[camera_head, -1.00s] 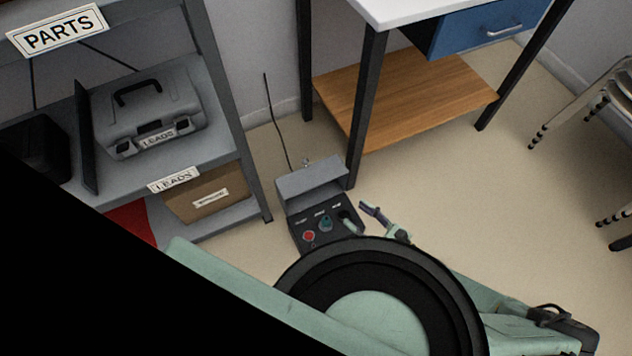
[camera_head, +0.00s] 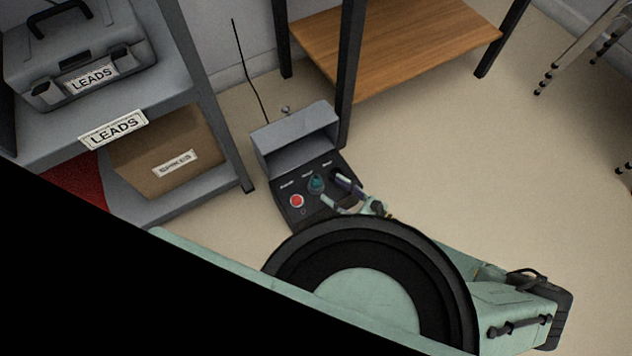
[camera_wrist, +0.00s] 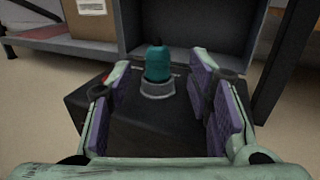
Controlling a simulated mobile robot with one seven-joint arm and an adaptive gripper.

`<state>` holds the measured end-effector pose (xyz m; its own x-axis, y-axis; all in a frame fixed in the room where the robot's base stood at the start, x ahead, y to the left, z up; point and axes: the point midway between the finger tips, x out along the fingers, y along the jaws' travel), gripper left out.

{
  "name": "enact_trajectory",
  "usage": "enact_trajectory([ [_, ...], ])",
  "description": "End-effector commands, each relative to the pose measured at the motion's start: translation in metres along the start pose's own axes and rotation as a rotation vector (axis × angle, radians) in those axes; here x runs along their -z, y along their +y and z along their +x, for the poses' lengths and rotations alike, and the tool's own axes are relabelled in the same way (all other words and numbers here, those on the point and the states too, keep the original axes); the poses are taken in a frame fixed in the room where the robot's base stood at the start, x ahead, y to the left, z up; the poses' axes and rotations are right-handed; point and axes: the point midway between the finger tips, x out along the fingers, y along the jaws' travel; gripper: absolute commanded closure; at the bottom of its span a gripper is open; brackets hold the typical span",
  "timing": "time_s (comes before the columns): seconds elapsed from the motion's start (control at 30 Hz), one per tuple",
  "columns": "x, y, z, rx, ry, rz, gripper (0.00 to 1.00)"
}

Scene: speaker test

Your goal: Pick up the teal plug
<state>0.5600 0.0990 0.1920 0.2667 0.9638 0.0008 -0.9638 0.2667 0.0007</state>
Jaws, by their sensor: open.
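The teal plug (camera_wrist: 157,63) stands upright in a light grey round socket (camera_wrist: 157,90) on the dark sloped panel of a grey box. It also shows in the head view (camera_head: 317,183), between a red button and a dark knob or plug partly behind my gripper. My gripper (camera_wrist: 158,92) is open, with its purple finger pads to the left and right in the wrist view. The plug lies between and beyond the pads there, and no contact shows. In the head view my gripper (camera_head: 337,190) is just right of the teal plug, over the panel.
The box's raised grey hood (camera_head: 297,140) stands behind the plug. A red button (camera_head: 297,201) is to its left. A black table leg (camera_head: 350,75) rises close behind the box at right.

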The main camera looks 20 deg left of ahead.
Motion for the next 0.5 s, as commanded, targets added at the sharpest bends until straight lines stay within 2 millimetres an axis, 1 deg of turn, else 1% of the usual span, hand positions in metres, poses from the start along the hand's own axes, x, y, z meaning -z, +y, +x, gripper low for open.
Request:
enact_trajectory([
  [0.03, 0.000, 0.000, 0.007, 0.000, -0.002, 0.000, 0.53],
  [0.1, 0.000, 0.000, 0.013, 0.000, -0.001, 0.000, 0.53],
  [0.27, -0.001, 0.001, 0.025, 0.001, -0.001, 0.000, 0.53],
  [0.5, -0.002, 0.003, 0.060, 0.001, -0.002, -0.001, 0.53],
])
